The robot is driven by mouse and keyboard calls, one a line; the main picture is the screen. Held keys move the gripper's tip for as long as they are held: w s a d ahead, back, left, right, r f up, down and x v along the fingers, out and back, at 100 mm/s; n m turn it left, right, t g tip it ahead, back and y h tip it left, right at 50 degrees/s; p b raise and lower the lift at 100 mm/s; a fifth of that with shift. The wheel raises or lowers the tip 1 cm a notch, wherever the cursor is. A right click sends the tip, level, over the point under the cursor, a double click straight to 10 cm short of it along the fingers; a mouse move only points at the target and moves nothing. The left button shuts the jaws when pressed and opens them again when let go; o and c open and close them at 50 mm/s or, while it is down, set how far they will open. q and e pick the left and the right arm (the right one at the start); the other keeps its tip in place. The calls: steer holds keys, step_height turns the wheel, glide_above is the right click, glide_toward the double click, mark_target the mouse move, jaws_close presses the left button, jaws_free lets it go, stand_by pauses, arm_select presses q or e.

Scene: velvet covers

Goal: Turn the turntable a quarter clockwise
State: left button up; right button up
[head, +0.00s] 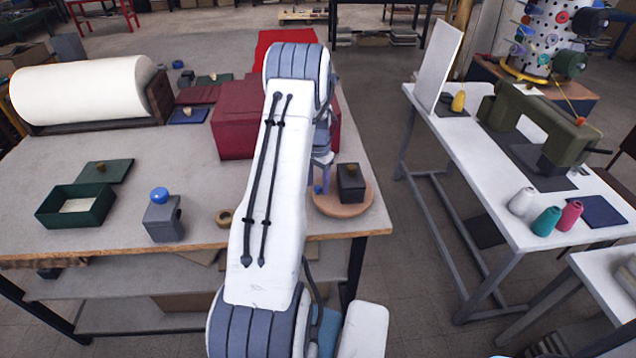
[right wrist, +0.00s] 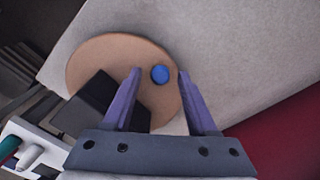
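The turntable (head: 345,209) is a round wooden disc at the right front corner of the grey table; it fills much of the right wrist view (right wrist: 95,62). A dark box (head: 351,184) with a small wooden knob sits on it, also in the right wrist view (right wrist: 102,92). A round blue peg (right wrist: 159,74) stands near the disc's edge. My right gripper (right wrist: 160,73) is open, its purple fingers on either side of the peg with gaps showing. In the head view my right gripper (head: 321,172) is over the disc, partly hidden by my arm. My left gripper is not in view.
A dark red box (head: 232,132) stands behind my arm. A grey box with a blue knob (head: 163,218), a wooden ring (head: 224,216) and a green open box (head: 77,207) lie to the left. A white table with a sewing machine (head: 540,125) stands right, across a floor gap.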

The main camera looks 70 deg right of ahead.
steer(key=shift+r, duration=0.1)
steer(key=shift+r, duration=0.4)
step_height(320, 180, up, 10)
steer(key=b, duration=0.2)
steer(key=shift+f+b, duration=0.25)
steer(key=shift+b, duration=0.1)
steer(key=shift+w, duration=0.1)
